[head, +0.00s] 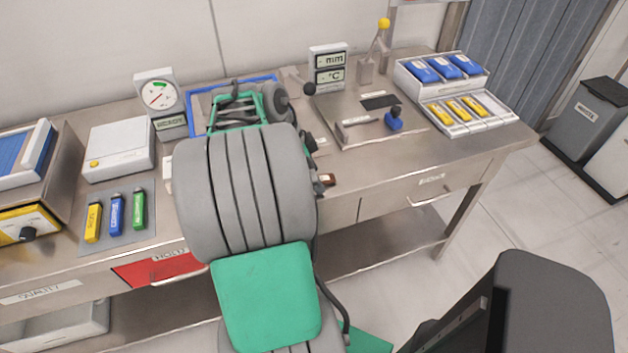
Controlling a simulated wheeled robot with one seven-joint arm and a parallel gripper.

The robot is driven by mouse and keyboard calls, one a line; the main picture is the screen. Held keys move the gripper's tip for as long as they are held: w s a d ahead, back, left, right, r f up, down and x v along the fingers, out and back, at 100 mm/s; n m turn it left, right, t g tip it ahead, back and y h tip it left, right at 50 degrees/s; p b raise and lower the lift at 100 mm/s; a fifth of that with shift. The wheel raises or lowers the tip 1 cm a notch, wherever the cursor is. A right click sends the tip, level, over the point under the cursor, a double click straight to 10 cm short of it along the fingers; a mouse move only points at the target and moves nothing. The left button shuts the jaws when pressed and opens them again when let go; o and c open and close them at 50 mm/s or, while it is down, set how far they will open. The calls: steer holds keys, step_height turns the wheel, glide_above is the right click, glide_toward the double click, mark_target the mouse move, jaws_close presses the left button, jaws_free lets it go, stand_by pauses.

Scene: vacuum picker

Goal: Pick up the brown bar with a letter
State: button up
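A small brown block (326,180) shows at the right edge of my arm, on or just above the steel bench top. It may be the brown bar; most of it is hidden behind my arm and I cannot read a letter on it. My grey and green arm stretches over the middle of the bench. My gripper's fingers are hidden behind the arm, so I cannot see what they hold or touch.
Yellow, blue and green bars (116,215) lie on a grey mat at left. A dial gauge (158,95), a white scale (118,148) and a display (328,68) stand on the bench. A tiered tray (500,118) holds blue and yellow pieces. The front right bench top is clear.

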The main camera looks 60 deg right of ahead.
steer(key=shift+f, duration=0.15)
jaws_close()
stand_by(0.6)
